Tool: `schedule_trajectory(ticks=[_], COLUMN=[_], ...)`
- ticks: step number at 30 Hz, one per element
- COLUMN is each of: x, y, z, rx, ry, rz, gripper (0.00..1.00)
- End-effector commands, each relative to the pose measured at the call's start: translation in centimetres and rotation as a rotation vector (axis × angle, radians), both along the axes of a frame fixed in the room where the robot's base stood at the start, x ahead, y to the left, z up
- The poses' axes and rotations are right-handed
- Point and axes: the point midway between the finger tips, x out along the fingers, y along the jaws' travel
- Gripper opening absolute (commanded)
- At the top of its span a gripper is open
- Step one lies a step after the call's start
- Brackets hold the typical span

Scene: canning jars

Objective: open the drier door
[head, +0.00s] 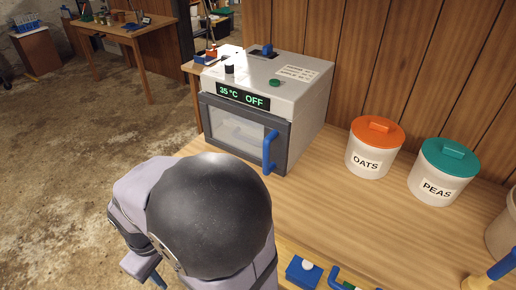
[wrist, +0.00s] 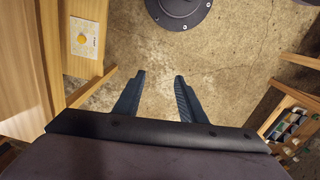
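The drier (head: 262,105) is a white and grey box on the wooden bench. Its glass-fronted door (head: 232,130) looks shut, with an upright blue handle (head: 269,151) on the door's right side. Its display reads 35 °C and OFF. In the wrist view my gripper (wrist: 160,82) is open, its two dark fingers apart with nothing between them and bare floor below. In the head view my arm hides the area in front of the bench, and the fingertips cannot be made out. The drier does not show in the wrist view.
To the drier's right stand an OATS canister (head: 374,148) with an orange lid and a PEAS canister (head: 443,172) with a teal lid. A wooden wall (head: 400,60) rises behind. Blue-handled items (head: 303,271) lie at the bench's front. The bench (head: 315,200) before the canisters is clear.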

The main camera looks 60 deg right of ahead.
Motion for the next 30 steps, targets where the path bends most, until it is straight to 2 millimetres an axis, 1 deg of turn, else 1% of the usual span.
schedule_trajectory(ticks=[1, 2, 5, 6, 8, 9, 11, 12, 13, 14, 15, 18, 21, 24, 27, 30], x=[1.3, 2.1, 4.8, 5.7, 6.7, 7.2, 7.4, 7.3, 7.0, 6.7, 6.1, 4.4, 2.8, 1.8, 1.3, 1.2], y=[-1.7, -2.8, -7.8, -10.3, -14.3, -17.1, -21.4, -24.2, -26.3, -28.3, -30.7, -35.9, -39.2, -41.1, -41.9, -42.2], z=[1.4, 1.9, 3.9, 4.7, 5.7, 6.3, 7.2, 7.6, 7.9, 8.2, 8.5, 9.1, 9.3, 9.4, 9.3, 9.3], rx=[-0.015, -0.026, -0.069, -0.087, -0.114, -0.130, -0.152, -0.164, -0.172, -0.176, -0.182, -0.186, -0.182, -0.180, -0.176, -0.176], ry=[0.002, 0.004, 0.024, 0.037, 0.064, 0.085, 0.121, 0.148, 0.168, 0.189, 0.216, 0.279, 0.324, 0.352, 0.364, 0.367], rz=[0.032, 0.063, 0.182, 0.236, 0.319, 0.376, 0.459, 0.512, 0.550, 0.587, 0.633, 0.729, 0.795, 0.836, 0.856, 0.862], gripper=[0.37, 0.37, 0.37, 0.37, 0.37, 0.37, 0.37, 0.37, 0.37, 0.37, 0.37, 0.37, 0.37, 0.37, 0.37, 0.37])
